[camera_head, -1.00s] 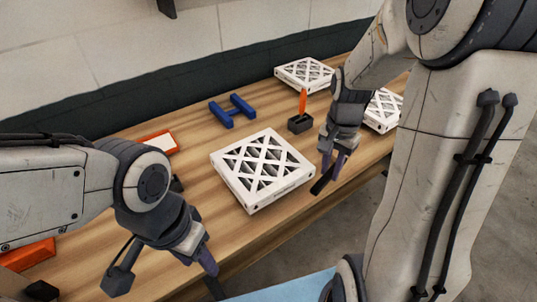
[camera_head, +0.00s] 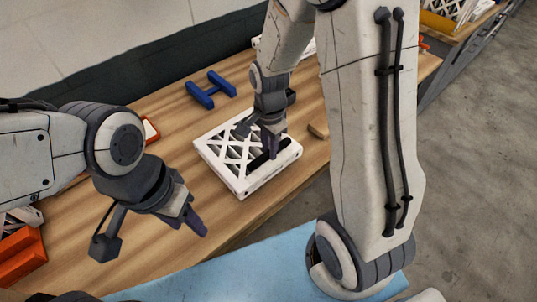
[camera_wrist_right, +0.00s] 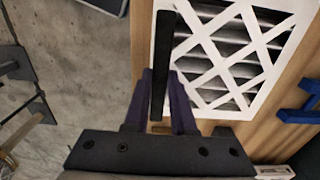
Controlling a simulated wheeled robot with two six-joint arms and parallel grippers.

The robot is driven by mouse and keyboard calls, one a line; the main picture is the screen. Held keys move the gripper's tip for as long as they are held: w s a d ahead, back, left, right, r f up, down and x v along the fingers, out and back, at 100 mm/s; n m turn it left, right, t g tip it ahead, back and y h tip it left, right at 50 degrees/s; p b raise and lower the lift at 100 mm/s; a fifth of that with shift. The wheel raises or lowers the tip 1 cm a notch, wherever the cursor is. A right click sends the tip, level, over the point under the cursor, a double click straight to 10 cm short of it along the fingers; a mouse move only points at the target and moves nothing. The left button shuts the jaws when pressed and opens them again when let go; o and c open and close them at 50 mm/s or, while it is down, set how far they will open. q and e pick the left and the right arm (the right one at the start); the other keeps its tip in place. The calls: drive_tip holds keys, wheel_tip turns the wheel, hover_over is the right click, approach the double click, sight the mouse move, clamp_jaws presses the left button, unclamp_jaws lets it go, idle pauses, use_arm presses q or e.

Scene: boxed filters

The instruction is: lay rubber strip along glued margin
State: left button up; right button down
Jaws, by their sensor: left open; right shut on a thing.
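The white boxed filter (camera_head: 258,181) with its lattice face lies flat on the wooden bench, and part of it fills the right wrist view (camera_wrist_right: 164,6). My right gripper (camera_head: 270,150) is shut on the black rubber strip (camera_wrist_right: 163,60), over the filter's near right side. In the right wrist view the strip runs along the filter's white margin; I cannot tell if it touches. No glue can be made out on the margin. My left gripper (camera_head: 195,222) is open and empty, in front of the filter at the left.
A blue H-shaped stand (camera_head: 212,89) is behind the filter. A small wooden block (camera_head: 318,130) lies to its right. An orange tray (camera_head: 20,258) is at the lower left. A light blue surface (camera_head: 235,275) lies in front of the bench. My right arm hides the bench behind it.

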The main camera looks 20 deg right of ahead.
sight(269, 165)
wheel_tip(269, 165, down, 4)
drive_tip(key=shift+r+p, duration=0.1)
drive_tip(key=shift+p, duration=0.35)
drive_tip(key=shift+f, duration=0.2)
drive_tip(key=shift+f, duration=0.2)
drive_tip(key=c, duration=0.7)
unclamp_jaws()
drive_tip(key=shift+c, duration=0.2)
drive_tip(key=shift+r, duration=0.1)
